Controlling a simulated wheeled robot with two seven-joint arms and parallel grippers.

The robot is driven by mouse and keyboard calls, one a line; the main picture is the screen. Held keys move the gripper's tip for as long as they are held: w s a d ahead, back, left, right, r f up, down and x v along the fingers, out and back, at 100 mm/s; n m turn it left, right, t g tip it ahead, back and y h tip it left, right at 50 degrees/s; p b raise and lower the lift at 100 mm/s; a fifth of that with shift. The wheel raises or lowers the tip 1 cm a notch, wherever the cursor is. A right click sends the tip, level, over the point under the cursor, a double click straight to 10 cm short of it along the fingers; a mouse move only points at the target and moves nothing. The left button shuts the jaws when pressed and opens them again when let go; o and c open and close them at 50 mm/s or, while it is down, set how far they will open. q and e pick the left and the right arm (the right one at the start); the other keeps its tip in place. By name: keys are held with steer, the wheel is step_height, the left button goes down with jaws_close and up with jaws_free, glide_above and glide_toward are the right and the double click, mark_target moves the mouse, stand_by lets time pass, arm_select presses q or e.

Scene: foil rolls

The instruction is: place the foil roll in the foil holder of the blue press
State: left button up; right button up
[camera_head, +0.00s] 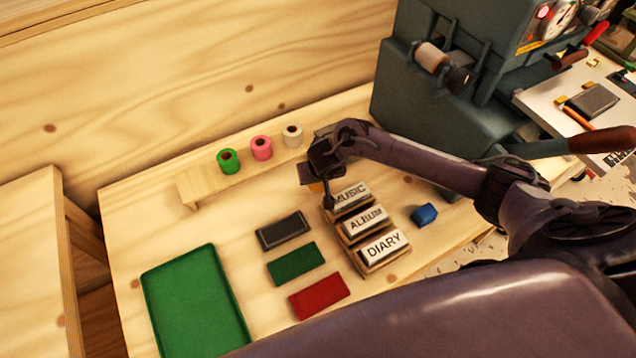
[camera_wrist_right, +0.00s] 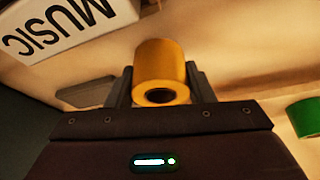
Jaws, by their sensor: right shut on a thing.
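My right gripper (camera_head: 322,180) is shut on a gold foil roll (camera_wrist_right: 162,62), holding it above the table near the MUSIC block. In the right wrist view, the roll sits between the two fingers (camera_wrist_right: 160,88) with its dark core hole facing the camera. In the head view only a small bit of the gold roll (camera_head: 316,187) shows beside the gripper. The blue-grey press (camera_head: 440,110) stands at the upper right, apart from the gripper. A pale copper-coloured roll (camera_head: 431,58) sits on its side, on what looks like the foil holder. My left gripper is not in view.
Green (camera_head: 228,162), pink (camera_head: 261,149) and cream (camera_head: 292,137) rolls stand on a wooden rack (camera_head: 196,190). Labelled blocks (camera_head: 364,222), coloured pads (camera_head: 295,262), a blue block (camera_head: 424,215) and a green tray (camera_head: 194,305) lie on the table. The press handle (camera_head: 600,140) sticks out right.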

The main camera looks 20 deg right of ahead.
steer(key=shift+w+f, duration=0.1)
steer(key=shift+f, duration=1.15)
steer(key=shift+f, duration=0.2)
steer(key=o, duration=1)
steer(key=shift+o, duration=0.2)
